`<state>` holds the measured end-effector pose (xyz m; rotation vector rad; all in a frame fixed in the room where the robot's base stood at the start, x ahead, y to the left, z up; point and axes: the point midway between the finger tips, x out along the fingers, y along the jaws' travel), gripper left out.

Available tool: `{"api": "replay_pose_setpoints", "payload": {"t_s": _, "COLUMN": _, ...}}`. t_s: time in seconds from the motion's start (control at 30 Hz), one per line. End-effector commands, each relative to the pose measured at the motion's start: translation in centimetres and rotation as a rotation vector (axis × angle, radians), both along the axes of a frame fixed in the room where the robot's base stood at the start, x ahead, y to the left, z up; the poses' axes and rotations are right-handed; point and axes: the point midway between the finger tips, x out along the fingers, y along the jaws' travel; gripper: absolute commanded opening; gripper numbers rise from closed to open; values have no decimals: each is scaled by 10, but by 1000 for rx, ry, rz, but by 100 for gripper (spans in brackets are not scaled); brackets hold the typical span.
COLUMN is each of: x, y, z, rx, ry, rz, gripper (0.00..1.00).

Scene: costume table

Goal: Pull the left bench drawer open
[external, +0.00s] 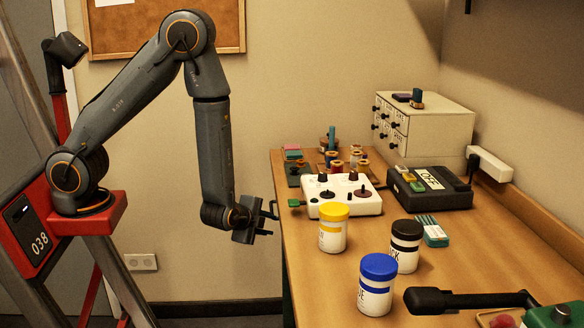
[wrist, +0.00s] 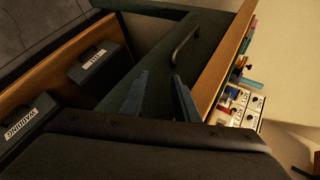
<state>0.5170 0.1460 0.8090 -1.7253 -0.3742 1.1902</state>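In the wrist view, which is turned sideways, a dark green drawer front (wrist: 215,35) lies along the wooden bench edge. It looks shut, with no gap seen at the bench edge. A dark curved bar handle (wrist: 185,45) stands out from it. My gripper (wrist: 160,75) is open and empty. Its two fingers are apart and point toward the handle, which lies just beyond the fingertips; I see no contact. In the external view my gripper (external: 266,222) hangs beside the bench's left edge, a little below the top. The drawer front is mostly hidden there.
Below the drawer, a shelf holds dark boxes labelled FELT (wrist: 98,62) and WADDING (wrist: 28,115). On the bench top (external: 320,275) stand yellow (external: 333,230), black (external: 405,250) and blue-lidded (external: 377,288) jars and a white box (external: 343,197). Left of the bench is free floor.

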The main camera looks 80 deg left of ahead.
Motion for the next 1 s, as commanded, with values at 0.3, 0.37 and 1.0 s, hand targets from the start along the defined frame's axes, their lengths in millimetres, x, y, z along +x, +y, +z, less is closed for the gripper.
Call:
{"api": "replay_pose_setpoints", "payload": {"t_s": 0.3, "x": -6, "y": 67, "z": -33, "rx": 455, "ry": 10, "rz": 83, "gripper": 28}}
{"api": "replay_pose_setpoints", "payload": {"t_s": 0.37, "x": -8, "y": 72, "z": -33, "rx": 507, "ry": 14, "rz": 90, "gripper": 28}}
{"api": "replay_pose_setpoints", "payload": {"t_s": 1.0, "x": 14, "y": 138, "z": -32, "rx": 548, "ry": -21, "rz": 132, "gripper": 28}}
